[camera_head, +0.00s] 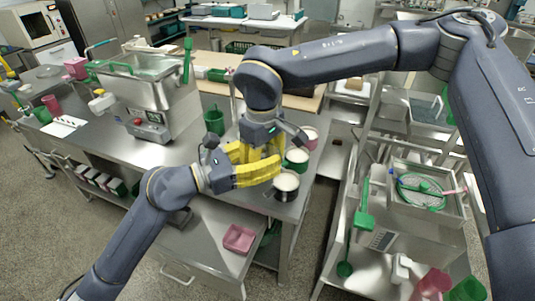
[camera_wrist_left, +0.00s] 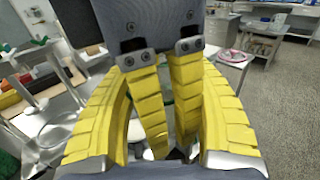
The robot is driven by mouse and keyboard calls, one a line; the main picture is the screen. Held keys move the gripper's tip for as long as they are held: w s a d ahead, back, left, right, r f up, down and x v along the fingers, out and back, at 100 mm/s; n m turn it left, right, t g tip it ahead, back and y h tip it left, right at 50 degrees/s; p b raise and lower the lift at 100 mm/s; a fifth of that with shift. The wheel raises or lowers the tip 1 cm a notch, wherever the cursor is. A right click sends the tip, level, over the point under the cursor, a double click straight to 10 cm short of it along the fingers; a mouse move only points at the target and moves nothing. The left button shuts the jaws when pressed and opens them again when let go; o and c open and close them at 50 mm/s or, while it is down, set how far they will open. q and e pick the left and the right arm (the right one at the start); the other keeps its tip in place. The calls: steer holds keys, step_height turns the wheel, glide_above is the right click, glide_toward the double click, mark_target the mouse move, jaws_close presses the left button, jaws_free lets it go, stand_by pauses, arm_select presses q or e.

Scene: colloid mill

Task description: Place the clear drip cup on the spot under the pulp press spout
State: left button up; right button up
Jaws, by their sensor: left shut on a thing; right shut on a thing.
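My left gripper (camera_head: 277,156) and my right gripper (camera_head: 256,164) meet above the end of the steel counter, their yellow fingers crossing. In the left wrist view, my left gripper's fingers (camera_wrist_left: 170,145) stand at both sides, with the right gripper's two fingers (camera_wrist_left: 168,100) pointing down between them. Both are shut on one thing. The fingers hide most of it; only a pale patch (camera_wrist_left: 137,130) shows, which fits the clear drip cup. I see no clear cup elsewhere. A steel machine (camera_head: 150,90) with a hopper stands on the counter at left; I cannot tell whether it is the pulp press.
A green beaker (camera_head: 214,121) stands behind. A steel basin (camera_head: 398,209) stands at right.

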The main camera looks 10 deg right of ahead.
steer(key=o, duration=1.2)
steer(key=shift+w, duration=0.15)
steer(key=shift+r, duration=0.2)
